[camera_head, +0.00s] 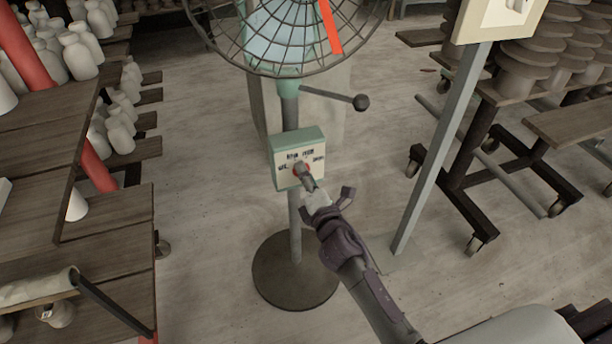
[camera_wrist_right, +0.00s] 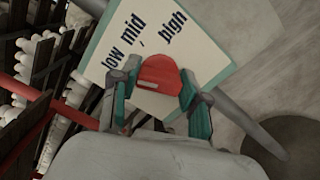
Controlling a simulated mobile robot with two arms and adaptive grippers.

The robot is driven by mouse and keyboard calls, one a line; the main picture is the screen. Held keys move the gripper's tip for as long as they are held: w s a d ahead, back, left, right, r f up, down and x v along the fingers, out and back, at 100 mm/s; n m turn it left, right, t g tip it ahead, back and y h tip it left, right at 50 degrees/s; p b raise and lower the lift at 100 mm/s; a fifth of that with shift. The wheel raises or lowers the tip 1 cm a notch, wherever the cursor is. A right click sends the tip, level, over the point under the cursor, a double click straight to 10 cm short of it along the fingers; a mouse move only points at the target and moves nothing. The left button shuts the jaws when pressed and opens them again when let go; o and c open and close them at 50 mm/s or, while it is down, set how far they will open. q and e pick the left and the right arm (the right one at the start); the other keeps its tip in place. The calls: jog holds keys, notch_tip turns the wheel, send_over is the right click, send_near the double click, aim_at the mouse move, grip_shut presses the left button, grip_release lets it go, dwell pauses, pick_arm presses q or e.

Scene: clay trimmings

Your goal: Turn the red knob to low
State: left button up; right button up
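The red knob (camera_head: 301,169) sits on the cream face of a green control box (camera_head: 298,142) on the fan's stand. In the right wrist view the red knob (camera_wrist_right: 160,72) shows a short pale mark, and the panel (camera_wrist_right: 207,35) reads low, mid and high, with low at the left. My right gripper (camera_head: 309,182) is at the panel in the head view. In the right wrist view its fingers (camera_wrist_right: 158,84) lie on both sides of the knob and appear to touch it. My left gripper is not in view.
The caged fan (camera_head: 285,35) stands above the box, on a round dark base (camera_head: 295,272). A grey post (camera_head: 437,150) rises to the right. Wooden shelves (camera_head: 45,135) with pale bottles are at the left. A wheeled rack (camera_head: 490,130) is at the right.

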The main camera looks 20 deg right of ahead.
jog(key=o, duration=0.5)
jog(key=shift+c, duration=0.2)
jog(key=s, duration=1.2)
jog(key=shift+d, duration=0.25)
